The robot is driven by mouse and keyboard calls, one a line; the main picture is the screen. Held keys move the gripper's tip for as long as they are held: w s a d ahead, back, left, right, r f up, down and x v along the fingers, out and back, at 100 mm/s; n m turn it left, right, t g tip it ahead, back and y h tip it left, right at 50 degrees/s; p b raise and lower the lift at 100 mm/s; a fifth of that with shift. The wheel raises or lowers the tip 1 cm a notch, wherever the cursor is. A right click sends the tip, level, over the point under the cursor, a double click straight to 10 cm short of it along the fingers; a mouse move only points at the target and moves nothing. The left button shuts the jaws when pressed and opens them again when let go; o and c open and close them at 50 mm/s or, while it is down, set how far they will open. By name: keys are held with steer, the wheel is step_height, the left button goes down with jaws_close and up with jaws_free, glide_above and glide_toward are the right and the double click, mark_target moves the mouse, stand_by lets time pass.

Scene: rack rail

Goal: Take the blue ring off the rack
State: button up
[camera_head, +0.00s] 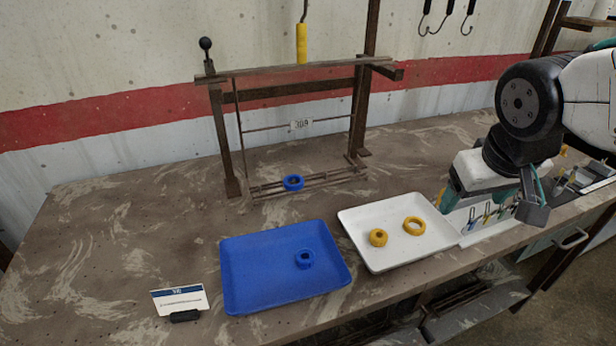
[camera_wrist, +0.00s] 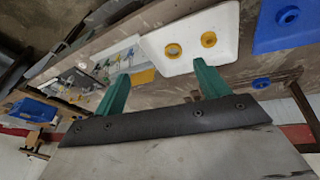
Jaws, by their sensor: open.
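A blue ring (camera_head: 293,183) lies on the low rails of the dark rack (camera_head: 229,145) at the back of the bench. The blue ring also shows in the wrist view (camera_wrist: 261,83), right of the fingers. A second, smaller-looking blue ring (camera_head: 304,260) lies in the blue tray (camera_head: 250,285); it shows at the top right of the wrist view (camera_wrist: 288,15). My gripper (camera_head: 492,202) is open and empty at the right, beyond the white tray and well apart from the rack. Its two green fingers (camera_wrist: 161,72) are spread in the wrist view.
A white tray (camera_head: 375,256) holds two yellow rings (camera_head: 378,237). A small sign (camera_head: 180,300) stands at the front left. A yellow-handled item (camera_head: 301,43) hangs above the rack's top bar. A white board with small tools (camera_head: 487,222) lies below my gripper. The bench's left side is clear.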

steer(key=w+f+n+t, duration=0.2)
steer(key=w+t, duration=0.1)
steer(key=w, duration=0.9)
steer(key=n+t+y, duration=0.1)
steer(key=n+y, duration=0.7)
steer(key=y, duration=0.4)
glide_toward(294, 181)
steer(key=x, duration=0.8)
steer(key=c, duration=1.1)
